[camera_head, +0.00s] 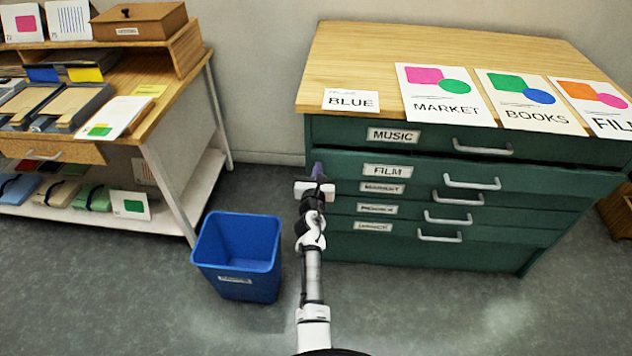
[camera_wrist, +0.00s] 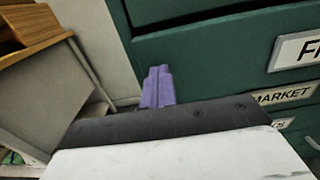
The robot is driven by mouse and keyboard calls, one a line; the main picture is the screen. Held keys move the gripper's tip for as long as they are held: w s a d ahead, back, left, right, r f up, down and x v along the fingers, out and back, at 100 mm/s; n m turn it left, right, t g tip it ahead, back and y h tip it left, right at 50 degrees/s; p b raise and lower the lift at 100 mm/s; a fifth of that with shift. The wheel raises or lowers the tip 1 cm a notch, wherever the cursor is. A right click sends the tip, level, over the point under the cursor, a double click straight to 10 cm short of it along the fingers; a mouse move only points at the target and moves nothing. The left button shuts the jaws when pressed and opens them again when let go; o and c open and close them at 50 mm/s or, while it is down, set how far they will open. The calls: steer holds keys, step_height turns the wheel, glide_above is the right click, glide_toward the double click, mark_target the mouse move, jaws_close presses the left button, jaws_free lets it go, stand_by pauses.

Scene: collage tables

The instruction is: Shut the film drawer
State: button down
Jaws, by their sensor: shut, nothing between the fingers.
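The film drawer (camera_head: 415,172) is the second drawer down in a green cabinet (camera_head: 420,262). Its green front stands out past the music drawer (camera_head: 400,152) above it, so it is partly open. It has a "FILM" label and a silver handle (camera_head: 472,183). My gripper (camera_head: 318,169) is at the left end of the film drawer's front, left of the label. In the wrist view its purple fingertips (camera_wrist: 158,86) are together and empty, close to the green front (camera_wrist: 215,65). I cannot tell whether they touch it. The label (camera_wrist: 297,49) is partly cut off at right there.
Lower drawers with labels and handles sit beneath. Cards (camera_head: 440,95) lie on the wooden cabinet top (camera_head: 365,50). A blue bin (camera_head: 237,254) stands on the floor left of my arm. A wooden desk (camera_head: 150,92) is at left. Floor in front of the cabinet is clear.

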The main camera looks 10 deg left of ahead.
mark_target(319, 159)
steer(key=w, duration=0.3)
steer(key=shift+w+b, duration=0.2)
steer(key=shift+b, duration=0.1)
steer(key=shift+w+r, duration=0.15)
steer(key=shift+r, duration=0.3)
